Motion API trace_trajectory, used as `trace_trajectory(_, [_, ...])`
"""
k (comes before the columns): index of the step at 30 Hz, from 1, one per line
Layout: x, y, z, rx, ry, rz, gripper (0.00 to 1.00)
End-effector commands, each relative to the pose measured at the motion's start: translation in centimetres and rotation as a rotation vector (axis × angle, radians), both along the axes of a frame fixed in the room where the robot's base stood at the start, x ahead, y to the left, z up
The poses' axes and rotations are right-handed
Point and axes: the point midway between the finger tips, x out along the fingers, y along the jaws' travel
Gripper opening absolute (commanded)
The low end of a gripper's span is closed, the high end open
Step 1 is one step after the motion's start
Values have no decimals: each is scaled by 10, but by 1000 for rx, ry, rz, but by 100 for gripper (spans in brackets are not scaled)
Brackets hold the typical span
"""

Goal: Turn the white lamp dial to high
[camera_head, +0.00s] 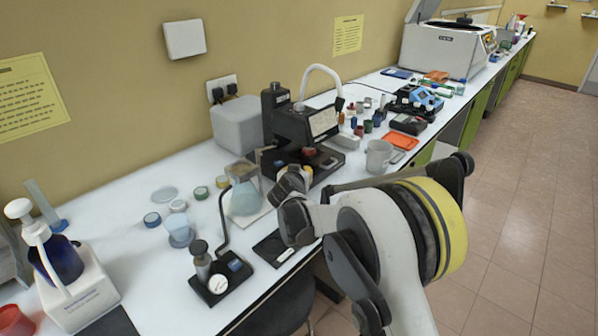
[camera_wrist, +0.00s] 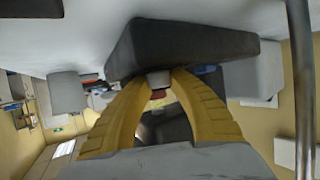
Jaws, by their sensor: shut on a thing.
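In the wrist view, my gripper (camera_wrist: 158,82) has its two yellow fingers closed on a small pale grey-white knob (camera_wrist: 158,78). The knob sits on the face of a dark block (camera_wrist: 190,48) and appears to be the lamp dial. Its markings and setting cannot be read. In the head view, my gripper (camera_head: 292,172) reaches to the front of the black microscope-like instrument (camera_head: 290,120) on the bench. The dial is hidden there behind my gripper and wrist.
A conical flask (camera_head: 245,190) stands close left of my gripper. A white mug (camera_head: 379,157) and several small coloured jars stand to the right. A black stand with a bent rod (camera_head: 222,215) is nearer the bench's front edge. Bare bench (camera_head: 120,205) shows at left.

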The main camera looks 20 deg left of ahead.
Motion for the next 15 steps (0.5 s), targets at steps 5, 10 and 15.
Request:
trace_trajectory(5, [-1, 0, -2, 0, 3, -14, 0])
trace_trajectory(10, [-1, 0, -2, 1, 4, -15, 0])
trace_trajectory(15, [-1, 0, -2, 1, 4, -15, 36])
